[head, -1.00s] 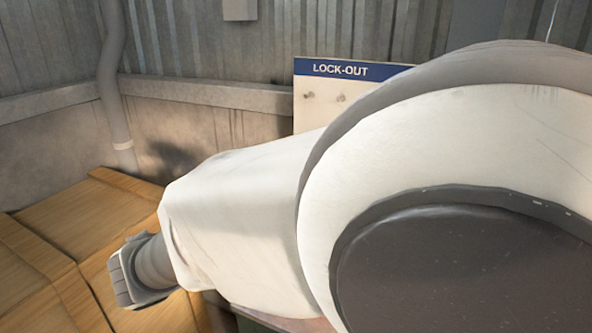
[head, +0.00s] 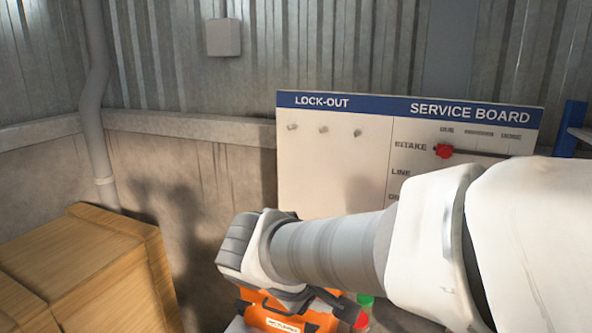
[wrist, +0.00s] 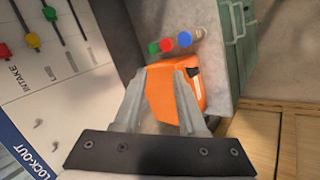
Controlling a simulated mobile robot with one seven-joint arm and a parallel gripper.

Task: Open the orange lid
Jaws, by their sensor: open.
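An orange case-like body (head: 285,318) with a pale label shows at the bottom of the head view, partly covered by my arm. It also shows in the wrist view (wrist: 165,98), between and beyond my fingers, with a dark part on its right side. I cannot tell which part of it is the lid or whether it is open. My gripper (wrist: 159,74) is open and empty, its two fingers pointing toward the orange body. I cannot tell whether they touch it. In the head view my arm's end is above the orange body, and the fingertips are hidden.
Wooden crates (head: 90,265) stand at the left. A service board (head: 335,165) with a red slider (head: 443,151) stands behind. Several coloured round items, including a green one (wrist: 154,48) and a blue one (wrist: 184,40), sit beside the orange body. A green cabinet (wrist: 235,45) is near it.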

